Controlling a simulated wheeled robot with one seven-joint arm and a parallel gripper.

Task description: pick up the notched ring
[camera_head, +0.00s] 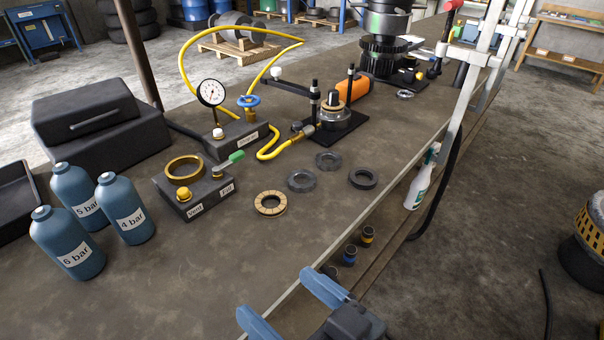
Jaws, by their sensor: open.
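Which one is the notched ring I cannot tell for certain; the tan one shows the clearest segment marks. My gripper (276,292) is at the bottom of the picture, with its two blue fingers apart and nothing between them. It is nearer the camera than all three rings and touches none of them.
Three blue bottles (80,190) stand at left. A block with a brass ring (167,182) and green-handled lever stands left of the rings. A gauge block (235,146) with yellow hoses and a black-based fixture (332,138) stand behind. Bare bench lies in front of the rings.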

